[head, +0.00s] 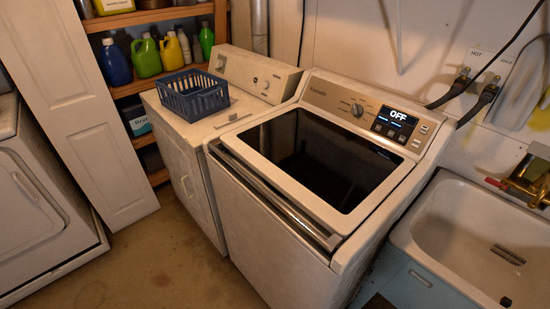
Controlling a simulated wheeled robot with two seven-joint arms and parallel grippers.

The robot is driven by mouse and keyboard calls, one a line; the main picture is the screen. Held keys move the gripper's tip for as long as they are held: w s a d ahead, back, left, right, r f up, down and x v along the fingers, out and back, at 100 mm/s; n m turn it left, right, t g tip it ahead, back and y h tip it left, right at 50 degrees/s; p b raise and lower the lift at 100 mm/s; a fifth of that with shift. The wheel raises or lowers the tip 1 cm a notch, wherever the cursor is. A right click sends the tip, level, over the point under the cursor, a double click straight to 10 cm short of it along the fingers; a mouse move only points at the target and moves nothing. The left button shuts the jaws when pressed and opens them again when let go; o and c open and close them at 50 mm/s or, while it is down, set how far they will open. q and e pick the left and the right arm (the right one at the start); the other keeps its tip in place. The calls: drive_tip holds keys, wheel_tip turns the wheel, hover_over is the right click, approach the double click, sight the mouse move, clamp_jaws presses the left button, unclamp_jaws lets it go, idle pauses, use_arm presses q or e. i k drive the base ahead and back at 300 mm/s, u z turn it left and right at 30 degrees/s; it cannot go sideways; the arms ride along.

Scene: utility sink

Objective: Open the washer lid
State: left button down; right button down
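The washer (285,238) is a white top-loader in the middle of the head view. Its lid (322,160) has a dark glass panel in a pale frame and lies flat, closed, on top. A metallic strip (275,197) runs along the lid's front edge. The control panel (372,115) behind the lid has a knob and a display reading OFF. Neither of my grippers shows in this view.
A dryer (184,150) with a blue basket (194,96) on top stands left of the washer. A sink (475,235) stands right, with a brass faucet (528,182). Shelves (160,85) hold bottles behind. The floor (165,262) at front left is clear.

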sight(338, 175)
drive_tip(key=z, duration=0.55)
drive_tip(key=k, duration=0.65)
drive_tip(key=z, duration=0.65)
drive_tip(key=i, duration=1.15)
drive_tip(key=u, duration=0.9)
